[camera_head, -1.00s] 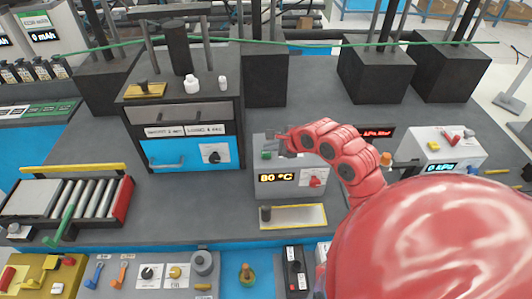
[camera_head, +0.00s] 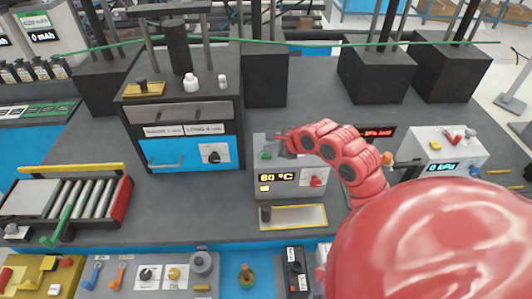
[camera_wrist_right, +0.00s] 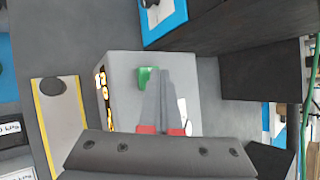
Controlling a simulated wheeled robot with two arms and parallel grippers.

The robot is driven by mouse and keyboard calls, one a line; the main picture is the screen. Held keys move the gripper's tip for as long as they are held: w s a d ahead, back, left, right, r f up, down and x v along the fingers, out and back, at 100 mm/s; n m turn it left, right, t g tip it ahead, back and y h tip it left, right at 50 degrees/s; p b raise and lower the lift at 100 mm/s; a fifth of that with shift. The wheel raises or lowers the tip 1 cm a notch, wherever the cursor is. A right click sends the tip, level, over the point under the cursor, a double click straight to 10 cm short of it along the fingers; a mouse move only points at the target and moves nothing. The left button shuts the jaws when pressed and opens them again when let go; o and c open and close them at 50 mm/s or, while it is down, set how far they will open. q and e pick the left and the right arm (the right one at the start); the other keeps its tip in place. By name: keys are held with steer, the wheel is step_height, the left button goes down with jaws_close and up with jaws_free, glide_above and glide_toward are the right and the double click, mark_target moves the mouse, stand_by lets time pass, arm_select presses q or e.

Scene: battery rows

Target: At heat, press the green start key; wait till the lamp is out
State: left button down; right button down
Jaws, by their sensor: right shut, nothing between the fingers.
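A grey box (camera_head: 290,182) on the bench has a lit display (camera_head: 276,177), which seems to read 80 °C, and a red knob (camera_head: 316,181). A small pale-yellow lamp (camera_head: 264,188) glows under the display. The green start key (camera_head: 266,155) is on the box's top, and it also shows in the right wrist view (camera_wrist_right: 146,77). My right gripper (camera_head: 274,151) is shut and empty, its fingertips (camera_wrist_right: 163,73) right at the key and covering part of it. I cannot tell whether they touch it. My left gripper is not in view.
A black-and-blue cabinet (camera_head: 184,125) stands left of the box. A yellow-edged plate (camera_head: 298,217) lies in front. A roller conveyor (camera_head: 80,200) is at the left. A white box (camera_head: 440,152) with a cyan display is at the right.

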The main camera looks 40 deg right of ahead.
mark_target(270, 155)
stand_by(0.3)
steer(key=shift+w+r, duration=0.1)
steer(key=shift+r, duration=0.7)
steer(key=shift+r, duration=0.15)
steer(key=shift+r, duration=2.35)
